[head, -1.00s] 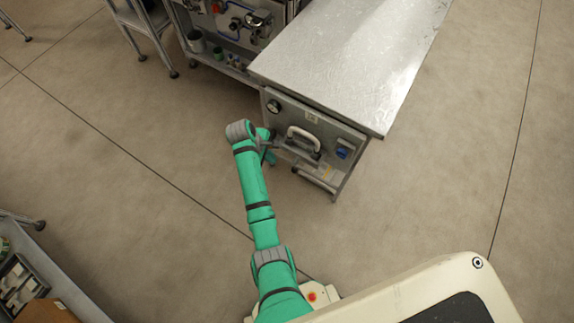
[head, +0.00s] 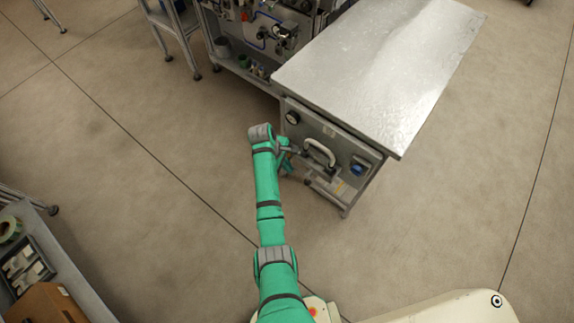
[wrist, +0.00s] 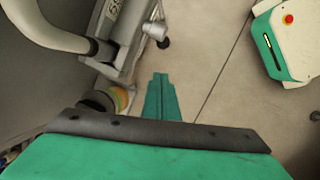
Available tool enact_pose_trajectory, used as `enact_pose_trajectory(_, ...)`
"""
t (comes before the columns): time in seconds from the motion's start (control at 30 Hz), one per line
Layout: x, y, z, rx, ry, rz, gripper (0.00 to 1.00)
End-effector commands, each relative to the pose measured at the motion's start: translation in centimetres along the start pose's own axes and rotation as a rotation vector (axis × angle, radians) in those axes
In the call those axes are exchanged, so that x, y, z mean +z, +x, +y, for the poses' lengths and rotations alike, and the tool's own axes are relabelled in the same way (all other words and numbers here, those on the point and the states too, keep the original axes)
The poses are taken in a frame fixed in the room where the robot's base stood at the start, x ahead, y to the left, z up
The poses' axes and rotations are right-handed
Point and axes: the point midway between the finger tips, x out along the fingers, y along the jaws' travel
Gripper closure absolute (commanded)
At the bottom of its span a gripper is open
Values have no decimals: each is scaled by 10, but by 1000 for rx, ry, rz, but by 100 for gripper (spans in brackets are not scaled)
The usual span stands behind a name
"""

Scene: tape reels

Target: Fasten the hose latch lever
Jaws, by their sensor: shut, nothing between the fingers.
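On the front panel (head: 342,143) of the steel cabinet, a pale curved handle (head: 319,148) stands out over a grey latch mechanism. I cannot tell which part is the latch lever itself. In the wrist view, a thick grey curved bar (wrist: 50,32) is at upper left, beside a grey metal bracket (wrist: 122,28). A dark round fitting with an orange and green ring (wrist: 120,97) is below it. My gripper (wrist: 161,77) is shut and empty, pointing down past the bracket, apart from it. In the head view my gripper (head: 284,160) is left of the handle, partly hidden by my arm.
The cabinet's metal top (head: 385,65) is bare. A gauge (head: 292,118) and a blue fitting (head: 358,169) flank the handle. A rack with equipment (head: 262,40) adjoins at the back left. A shelf with a tray (head: 27,270) stands at lower left. The floor between is clear.

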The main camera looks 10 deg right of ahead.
Motion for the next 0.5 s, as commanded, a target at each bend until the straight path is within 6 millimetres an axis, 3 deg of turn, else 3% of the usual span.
enact_pose_trajectory(0.3, 4, 58, -1, -2, 2, -1, 100)
enact_pose_trajectory(0.5, 22, 74, 0, -1, 1, 0, 100)
